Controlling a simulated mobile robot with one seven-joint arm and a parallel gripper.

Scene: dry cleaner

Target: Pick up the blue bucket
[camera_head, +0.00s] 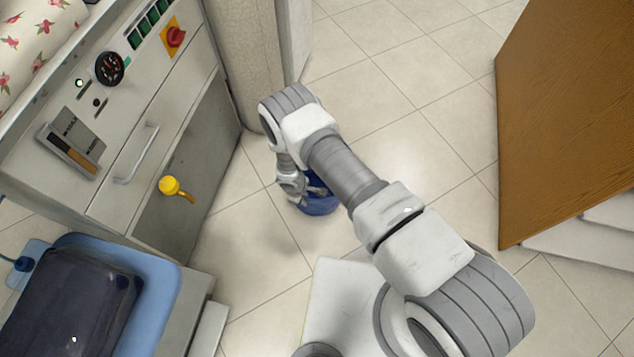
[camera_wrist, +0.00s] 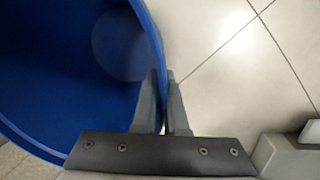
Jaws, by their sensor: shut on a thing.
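The blue bucket (camera_head: 320,206) is low over or on the tiled floor, mostly hidden behind my arm in the head view. In the wrist view the blue bucket (camera_wrist: 60,75) fills the left side, and I look down into its open, empty-looking inside. My gripper (camera_wrist: 163,100) is shut on the bucket's right wall, with one finger inside the rim and one outside. In the head view my gripper (camera_head: 308,190) is at the bucket's rim. Whether the bucket touches the floor I cannot tell.
A grey machine (camera_head: 195,190) with a dial, a red switch and a yellow valve handle (camera_head: 170,186) stands at the left. A blue padded board (camera_head: 160,290) with a dark folded item is at the lower left. A wooden panel (camera_head: 570,110) stands at the right. Tiled floor is clear between.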

